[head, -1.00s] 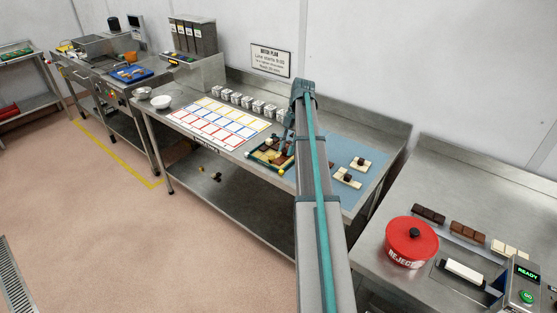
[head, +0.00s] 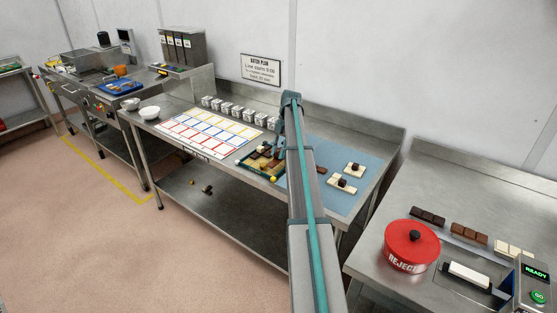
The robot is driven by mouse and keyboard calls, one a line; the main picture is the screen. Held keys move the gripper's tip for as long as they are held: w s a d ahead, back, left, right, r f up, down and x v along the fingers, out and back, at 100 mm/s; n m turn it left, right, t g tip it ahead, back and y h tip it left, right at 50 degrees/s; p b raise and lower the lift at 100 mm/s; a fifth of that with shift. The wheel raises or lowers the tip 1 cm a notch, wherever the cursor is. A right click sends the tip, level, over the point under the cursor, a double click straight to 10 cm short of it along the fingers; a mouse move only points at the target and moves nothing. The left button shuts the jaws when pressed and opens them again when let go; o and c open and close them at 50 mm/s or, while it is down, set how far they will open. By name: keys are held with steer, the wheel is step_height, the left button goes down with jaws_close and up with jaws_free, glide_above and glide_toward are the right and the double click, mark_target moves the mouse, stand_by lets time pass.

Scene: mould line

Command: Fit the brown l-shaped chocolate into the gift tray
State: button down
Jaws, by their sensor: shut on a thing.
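The gift tray (head: 246,163) is a small dark green tray on the middle bench, left of my arm. It holds several brown, dark and cream-yellow pieces. My gripper (head: 279,150) is low over the tray's right side, mostly hidden behind my arm. It is shut on a brown piece, seemingly the l-shaped chocolate (head: 276,153); its shape and whether it touches the tray cannot be told. Another brown piece (head: 321,170) shows just right of my arm on the blue mat.
The blue mat (head: 335,203) also bears cream pieces with dark tops (head: 343,184). A sheet of coloured frames (head: 205,133) and a row of small boxes (head: 240,112) lie left and behind. A red reject pot (head: 411,246) stands on the right bench.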

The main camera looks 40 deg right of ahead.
mark_target(278, 159)
steer(key=shift+w+d+f, duration=0.1)
steer(key=shift+w+f, duration=0.05)
steer(key=shift+f, duration=0.05)
steer(key=shift+w+d+f+p, duration=0.1)
steer(key=shift+f+p, duration=0.5)
steer(key=shift+f, duration=1.2)
steer(key=shift+f, duration=0.2)
steer(key=c, duration=0.9)
jaws_free()
steer(key=shift+r, duration=0.1)
